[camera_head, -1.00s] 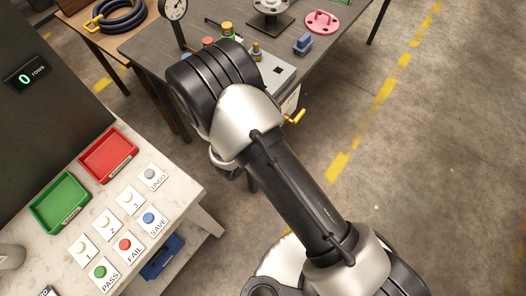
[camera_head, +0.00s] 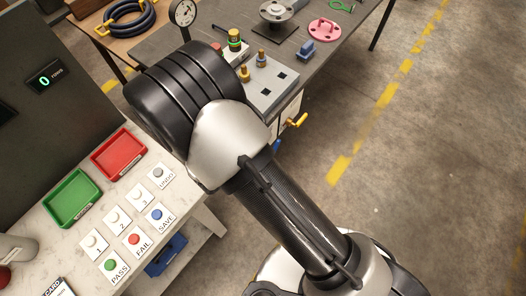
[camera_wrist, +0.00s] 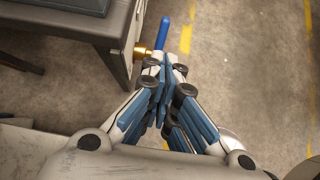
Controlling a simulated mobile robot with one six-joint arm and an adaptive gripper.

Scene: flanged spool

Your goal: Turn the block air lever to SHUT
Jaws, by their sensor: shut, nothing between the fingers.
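A lever with a blue handle (camera_wrist: 164,33) on a brass fitting (camera_wrist: 143,52) juts from the side of the dark table in the wrist view. In the head view a small blue piece (camera_head: 276,146) shows beside my arm, below a yellow lever (camera_head: 297,121) at the table's front side. I cannot read a label saying which is the block air lever. My gripper (camera_wrist: 168,62) is shut and empty. Its fingertips appear just below the blue handle in the wrist picture; contact is unclear. My arm hides the gripper in the head view.
The dark table (camera_head: 330,22) bears a grey block (camera_head: 272,88) with brass fittings, a gauge (camera_head: 182,13), a flanged spool (camera_head: 277,12) and a pink flange (camera_head: 323,29). A pale bench (camera_head: 190,190) with trays and buttons stands left. Floor at right is clear.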

